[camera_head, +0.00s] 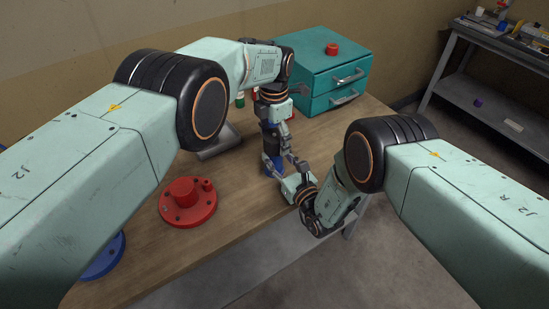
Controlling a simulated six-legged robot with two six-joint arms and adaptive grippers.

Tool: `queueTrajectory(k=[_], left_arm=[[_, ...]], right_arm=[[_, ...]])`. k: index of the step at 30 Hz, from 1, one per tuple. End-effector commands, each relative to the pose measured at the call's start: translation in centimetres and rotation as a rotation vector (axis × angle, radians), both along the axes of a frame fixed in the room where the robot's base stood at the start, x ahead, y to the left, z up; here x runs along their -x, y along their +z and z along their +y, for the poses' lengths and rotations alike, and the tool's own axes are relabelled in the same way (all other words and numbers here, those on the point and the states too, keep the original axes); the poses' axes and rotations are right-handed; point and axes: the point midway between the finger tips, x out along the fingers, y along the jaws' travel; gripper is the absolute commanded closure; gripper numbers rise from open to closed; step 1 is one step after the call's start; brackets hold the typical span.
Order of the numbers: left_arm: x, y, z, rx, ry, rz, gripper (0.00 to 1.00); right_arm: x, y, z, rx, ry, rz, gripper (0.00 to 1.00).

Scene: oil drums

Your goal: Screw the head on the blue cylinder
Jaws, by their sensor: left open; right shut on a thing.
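The blue cylinder (267,164) stands on the wooden table, small and partly covered by my grippers. My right gripper (284,157) reaches in low from the right and is shut on it. My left gripper (270,127) points down from above, directly over the cylinder, with its fingers open around its upper end. Dark blue shows between the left fingers, but I cannot tell the head apart from the cylinder there or see whether they touch.
A red flanged part (188,203) lies on the table at the front left, with a blue one (103,260) nearer. A grey plate (219,142) lies left of my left gripper. A grey bench (495,85) stands far right.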

Motion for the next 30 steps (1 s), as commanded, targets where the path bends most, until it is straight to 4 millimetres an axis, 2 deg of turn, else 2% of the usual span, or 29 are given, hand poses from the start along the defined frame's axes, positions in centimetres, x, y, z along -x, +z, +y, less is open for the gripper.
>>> queueTrajectory(k=[3,14,30], left_arm=[[0.03,-0.86,0.03,-0.001,0.0,0.001,0.22],[0.03,-1.18,0.04,-0.001,0.0,0.0,0.22],[0.01,-1.15,0.04,-0.001,-0.001,-0.001,0.66]], right_arm=[[0.32,-0.54,-0.03,0.004,0.0,0.014,1.0],[0.32,-0.54,-0.03,0.005,0.001,0.015,1.0],[0.33,-0.55,-0.01,0.005,0.001,0.015,1.0]])
